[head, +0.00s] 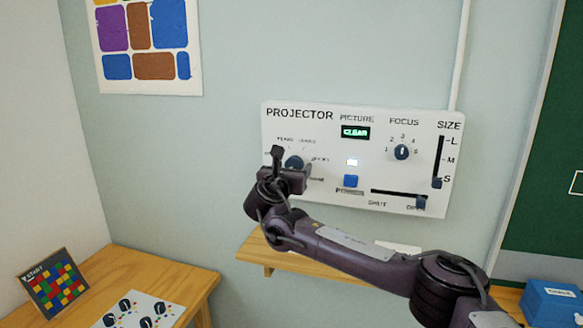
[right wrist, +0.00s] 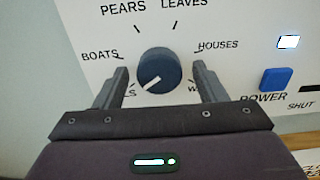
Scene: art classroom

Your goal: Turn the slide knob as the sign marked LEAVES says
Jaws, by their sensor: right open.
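The slide knob (right wrist: 160,68) is a dark blue dial on the white projector panel (head: 385,115). Its white pointer line aims to the lower left, toward a partly hidden label ending in "LS". The LEAVES label (right wrist: 184,4) is above the knob, slightly right, with a tick mark below it. My right gripper (right wrist: 160,72) is open, with one finger on each side of the knob; I cannot tell whether they touch it. In the head view, my right gripper (head: 290,164) partly covers the knob (head: 294,161). My left gripper is not in view.
Right of the knob are a blue power button (head: 351,181), a lit CLEAR display (head: 355,132), the focus knob (head: 401,152), the size slider (head: 437,182) and the shutter slider (head: 420,203). A wooden shelf (head: 275,258) is below. A table (head: 165,270) is at the lower left.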

